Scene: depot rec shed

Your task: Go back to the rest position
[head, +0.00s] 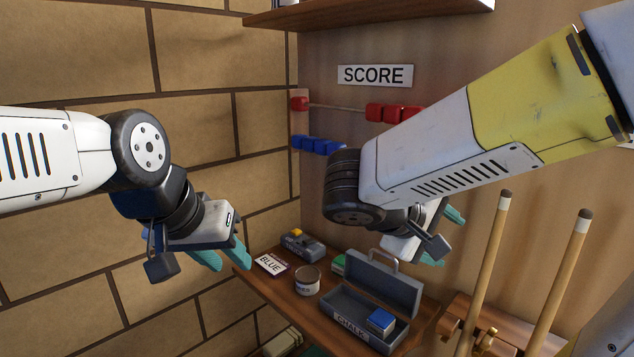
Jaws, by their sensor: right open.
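My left gripper (229,262) hangs in front of the brick wall, left of the small shelf. Its two teal fingers are apart, with nothing seen between them. My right gripper (445,240) is above the back right of the shelf, behind the open chalk box (345,318) in the picture. Its teal fingers are spread and I see nothing held. My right forearm hides part of that gripper and part of the scoring beads.
The wooden shelf (262,285) holds the chalk box with a blue cube (380,321), a tin (307,281), a BLUE card (271,264) and a grey box (303,245). Two cues (487,265) stand at right. Red beads (385,112) and blue beads (318,145) hang under SCORE.

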